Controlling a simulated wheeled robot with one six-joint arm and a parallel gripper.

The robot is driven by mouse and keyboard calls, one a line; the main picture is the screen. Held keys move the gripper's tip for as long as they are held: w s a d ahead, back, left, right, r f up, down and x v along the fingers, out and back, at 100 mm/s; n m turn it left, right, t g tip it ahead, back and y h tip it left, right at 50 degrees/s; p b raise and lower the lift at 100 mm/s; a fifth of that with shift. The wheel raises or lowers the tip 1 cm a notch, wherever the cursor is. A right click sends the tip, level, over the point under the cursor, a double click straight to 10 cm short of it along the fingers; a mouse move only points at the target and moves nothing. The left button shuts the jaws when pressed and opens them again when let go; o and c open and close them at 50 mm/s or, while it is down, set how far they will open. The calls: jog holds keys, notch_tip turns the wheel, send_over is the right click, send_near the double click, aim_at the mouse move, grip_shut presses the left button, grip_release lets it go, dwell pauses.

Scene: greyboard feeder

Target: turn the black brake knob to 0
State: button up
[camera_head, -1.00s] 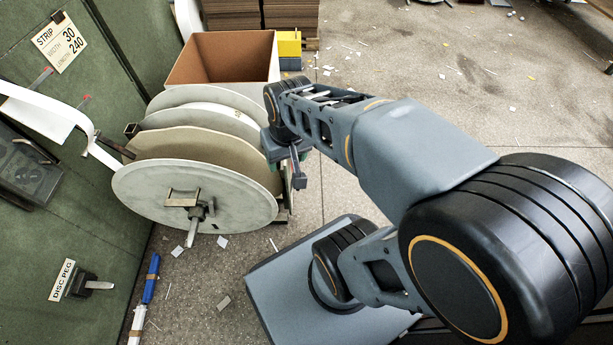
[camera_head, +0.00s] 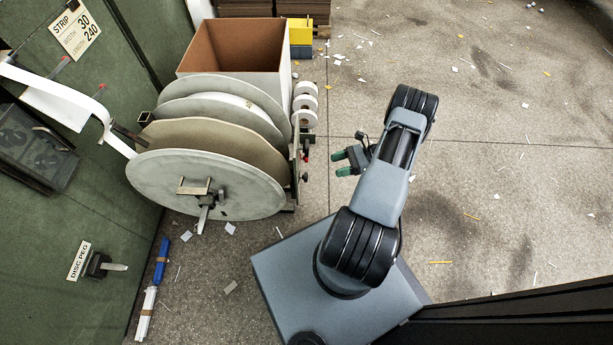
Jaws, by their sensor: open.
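The feeder with its large discs (camera_head: 207,187) stands at left centre. On its right side is a narrow upright panel (camera_head: 296,150) with small dark and red parts. A small dark knob-like part (camera_head: 305,177) shows low on that panel. I cannot tell for sure whether it is the black brake knob, and no 0 mark or pointer can be read. My gripper (camera_head: 341,163) has green fingertips and is open and empty. It is just right of the panel in the picture, apart from it, with its fingers pointing left.
White rolls (camera_head: 306,104) sit above the panel. An open cardboard-lined box (camera_head: 240,48) stands behind the discs. A green wall with a disc peg (camera_head: 98,265) is at left. The floor at right is open, with scattered scraps.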

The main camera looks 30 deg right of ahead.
aim_at(307, 177)
notch_tip(307, 177, down, 6)
jog(key=s+m+t, duration=0.3)
jog(key=m+t, duration=0.1)
jog(key=shift+y, duration=0.3)
jog(key=x, duration=0.4)
jog(key=b+x, duration=0.1)
jog(key=x, duration=0.8)
jog(key=shift+w+d, duration=0.25)
jog(key=shift+w, duration=0.1)
jog(key=shift+b, duration=0.3)
jog(key=c, duration=0.9)
jog(key=shift+n, duration=0.4)
jog(key=o, duration=0.9)
